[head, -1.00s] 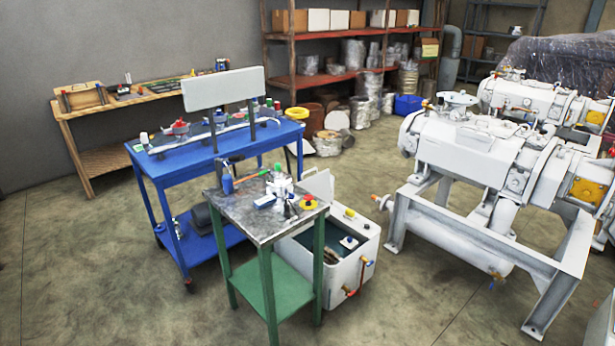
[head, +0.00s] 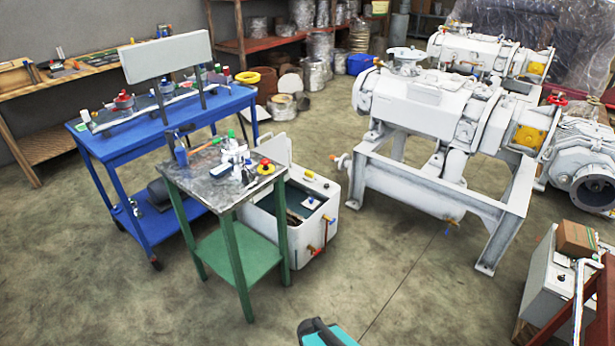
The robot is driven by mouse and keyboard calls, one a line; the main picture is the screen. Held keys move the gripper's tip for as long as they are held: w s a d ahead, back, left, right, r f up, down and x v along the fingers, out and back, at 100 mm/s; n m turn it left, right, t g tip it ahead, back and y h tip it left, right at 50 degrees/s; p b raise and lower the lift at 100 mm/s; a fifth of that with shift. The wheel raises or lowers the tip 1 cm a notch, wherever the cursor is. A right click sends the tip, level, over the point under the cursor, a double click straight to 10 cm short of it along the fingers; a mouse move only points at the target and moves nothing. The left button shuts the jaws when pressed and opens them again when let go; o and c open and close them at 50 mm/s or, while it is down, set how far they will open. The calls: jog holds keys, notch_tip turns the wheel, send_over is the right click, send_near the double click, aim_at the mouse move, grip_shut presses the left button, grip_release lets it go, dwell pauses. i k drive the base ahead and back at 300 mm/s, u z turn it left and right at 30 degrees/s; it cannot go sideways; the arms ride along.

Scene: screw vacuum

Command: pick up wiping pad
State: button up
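I cannot pick out a wiping pad for certain at this size. A small flat blue-and-white item (head: 221,170) lies on the grey top of the green-legged table (head: 205,191), beside a white fitting. It may be the pad, but I cannot tell.
A blue cart (head: 110,146) stands behind the table at left. A white open tank (head: 317,222) stands close on the table's right. Large white vacuum pumps (head: 420,105) fill the right. Floor in front is clear.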

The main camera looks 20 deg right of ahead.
aim_at(309, 176)
jog(key=u, duration=1.5)
jog(key=k, duration=0.1)
jog(key=z, duration=2.95)
jog(key=i, duration=2.35)
